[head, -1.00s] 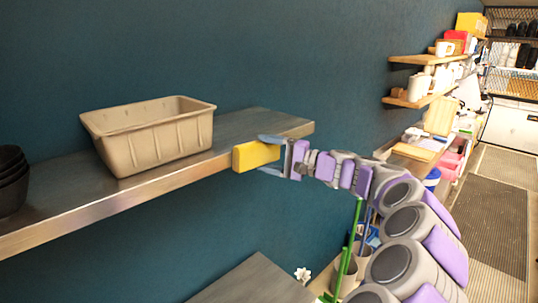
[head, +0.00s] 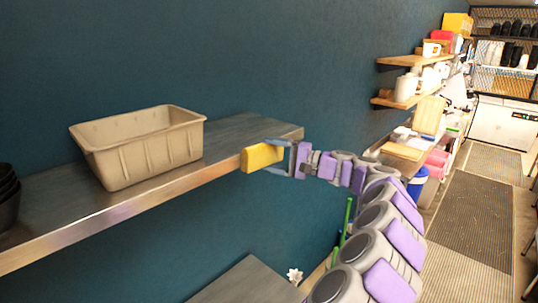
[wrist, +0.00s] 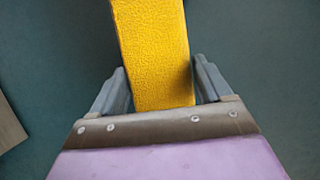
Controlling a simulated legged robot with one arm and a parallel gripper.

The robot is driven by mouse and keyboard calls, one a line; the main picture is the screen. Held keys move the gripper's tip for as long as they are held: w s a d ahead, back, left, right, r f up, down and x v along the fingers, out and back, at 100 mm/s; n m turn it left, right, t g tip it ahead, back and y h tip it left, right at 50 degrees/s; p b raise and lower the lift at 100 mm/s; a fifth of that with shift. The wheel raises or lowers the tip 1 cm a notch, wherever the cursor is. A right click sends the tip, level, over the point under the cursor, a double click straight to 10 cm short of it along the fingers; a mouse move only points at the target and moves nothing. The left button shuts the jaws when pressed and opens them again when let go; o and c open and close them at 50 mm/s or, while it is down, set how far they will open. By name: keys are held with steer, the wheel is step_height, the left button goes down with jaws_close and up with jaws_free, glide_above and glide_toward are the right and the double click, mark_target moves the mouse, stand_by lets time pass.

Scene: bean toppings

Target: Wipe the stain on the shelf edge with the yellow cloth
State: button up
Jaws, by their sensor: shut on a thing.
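The yellow cloth (head: 260,157), a thick block-like pad, is between the fingers of my gripper (head: 282,157). In the head view it is at the front edge of the grey shelf (head: 150,203), near the shelf's right end; I cannot tell whether it touches. In the wrist view the cloth (wrist: 152,50) sticks out between the two grey fingers of my gripper (wrist: 160,85), which is shut on it. I cannot make out a distinct stain on the visible shelf edge; the part behind the cloth is hidden.
A beige bin (head: 145,150) stands on the shelf, with black stacked bowls (head: 8,198) at the far left. A lower grey surface (head: 245,283) is below. Small wooden shelves with mugs (head: 405,88) are on the wall at right. Floor mats (head: 465,220) lie at right.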

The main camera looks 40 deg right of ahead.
mark_target(282, 150)
steer(key=shift+w+d+r+p, duration=0.1)
steer(key=shift+d+p, duration=0.7)
steer(key=shift+d, duration=0.25)
steer(key=shift+w+d+p, duration=0.1)
steer(key=shift+d+p, duration=0.7)
steer(key=shift+d, duration=0.45)
steer(key=d+p, duration=0.2)
steer(key=d, duration=0.1)
steer(key=shift+w+d, duration=0.1)
